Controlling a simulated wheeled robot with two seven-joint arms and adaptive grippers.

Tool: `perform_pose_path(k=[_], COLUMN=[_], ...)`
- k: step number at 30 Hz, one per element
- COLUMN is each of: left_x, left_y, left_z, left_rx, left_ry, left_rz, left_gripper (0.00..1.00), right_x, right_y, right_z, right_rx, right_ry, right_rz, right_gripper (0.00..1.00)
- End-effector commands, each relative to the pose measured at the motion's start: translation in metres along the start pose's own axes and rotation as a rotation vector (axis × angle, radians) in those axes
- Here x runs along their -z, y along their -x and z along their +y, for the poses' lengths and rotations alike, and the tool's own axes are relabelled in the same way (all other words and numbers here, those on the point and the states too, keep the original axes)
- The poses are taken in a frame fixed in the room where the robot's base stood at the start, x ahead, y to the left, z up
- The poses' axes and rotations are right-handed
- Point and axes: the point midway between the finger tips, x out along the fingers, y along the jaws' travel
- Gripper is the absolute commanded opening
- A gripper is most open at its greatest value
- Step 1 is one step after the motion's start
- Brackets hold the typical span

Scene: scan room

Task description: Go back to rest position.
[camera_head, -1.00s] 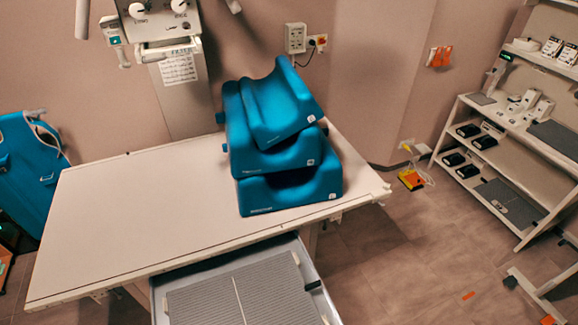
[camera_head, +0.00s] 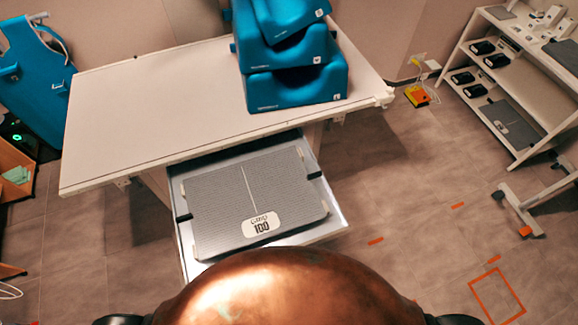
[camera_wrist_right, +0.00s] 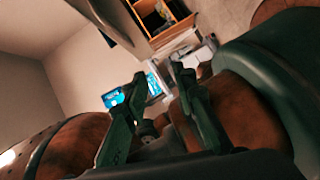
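My right gripper (camera_wrist_right: 157,76) shows in the right wrist view. Its two dark green fingers stand apart, with only the distant room visible between their tips, so it is open and empty. My left gripper is in neither view. In the head view my rounded copper body fills the bottom middle, and neither gripper shows there.
A white table (camera_head: 150,110) stands ahead with stacked blue foam blocks (camera_head: 295,85) on it. Below its front edge, a tray (camera_head: 320,238) holding a grey panel marked 100 (camera_head: 225,205) sticks out towards me. A white shelf (camera_head: 515,85) stands right.

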Motion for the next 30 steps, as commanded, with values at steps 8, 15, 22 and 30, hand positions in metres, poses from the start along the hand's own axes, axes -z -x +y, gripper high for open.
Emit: perform_pose_path(k=[8, 15, 22, 30], left_x=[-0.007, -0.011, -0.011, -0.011], left_y=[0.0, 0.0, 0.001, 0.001], left_z=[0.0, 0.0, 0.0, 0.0], left_rx=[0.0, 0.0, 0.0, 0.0], left_ry=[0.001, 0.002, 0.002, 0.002], left_rz=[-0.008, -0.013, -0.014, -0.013], left_gripper=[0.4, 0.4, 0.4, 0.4], right_x=[-0.077, -0.176, -0.216, -0.119], right_y=[0.014, 0.066, 0.157, 0.209], right_z=[-0.038, -0.115, -0.246, -0.396], right_rx=[0.04, 0.062, 0.03, -0.03], right_ry=[-0.155, -0.465, -0.971, -1.615], right_rz=[-0.234, -0.625, -1.121, -1.589], right_gripper=[0.25, 0.25, 0.25, 0.25])
